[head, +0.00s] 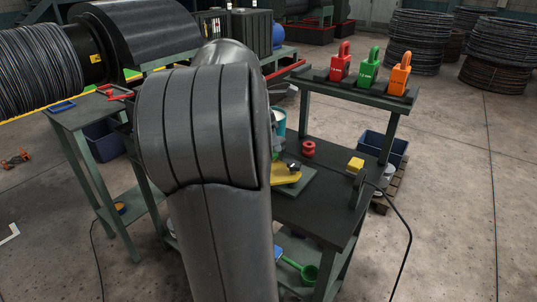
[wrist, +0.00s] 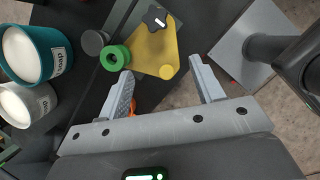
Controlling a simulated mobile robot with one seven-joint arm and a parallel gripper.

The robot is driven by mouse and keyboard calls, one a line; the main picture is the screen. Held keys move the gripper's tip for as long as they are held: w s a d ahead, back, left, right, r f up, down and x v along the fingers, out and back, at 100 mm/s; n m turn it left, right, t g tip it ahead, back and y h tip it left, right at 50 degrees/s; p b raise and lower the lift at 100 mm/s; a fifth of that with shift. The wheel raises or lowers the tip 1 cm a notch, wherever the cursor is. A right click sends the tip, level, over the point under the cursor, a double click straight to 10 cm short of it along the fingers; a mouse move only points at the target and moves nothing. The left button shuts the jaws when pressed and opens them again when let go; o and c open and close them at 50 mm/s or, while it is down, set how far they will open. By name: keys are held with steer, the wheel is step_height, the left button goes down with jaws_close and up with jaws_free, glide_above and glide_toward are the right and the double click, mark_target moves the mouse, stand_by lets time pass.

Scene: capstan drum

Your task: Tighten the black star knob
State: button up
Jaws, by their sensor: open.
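The black star knob (wrist: 155,17) sits at the top of the wrist view on one end of a yellow plate (wrist: 153,50). In the head view the knob (head: 294,166) shows as a small dark shape on the yellow plate (head: 284,177), on the bench right of my arm. My gripper (wrist: 161,67) is open, with nothing held between its two grey fingers. The fingertips lie below the knob in the wrist view, near the plate's lower end, and apart from the knob. In the head view my arm hides the gripper.
A green ring (wrist: 114,58) and a grey disc (wrist: 93,42) lie left of the plate. A teal can (wrist: 33,53) and a pale can (wrist: 30,103) stand further left. A grey post (wrist: 270,47) rises on the right. A red spool (head: 309,149) and yellow block (head: 355,165) stand on the bench.

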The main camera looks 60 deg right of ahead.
mark_target(294, 164)
steer(key=shift+n+g, duration=0.3)
steer(key=shift+g, duration=0.1)
steer(key=x, duration=0.4)
steer(key=d+x, duration=0.1)
steer(key=x, duration=0.3)
steer(key=s+d+r+x, duration=0.1)
steer(key=x, duration=0.2)
steer(key=shift+d+f, duration=0.25)
steer(key=shift+f, duration=0.15)
steer(key=c, duration=1)
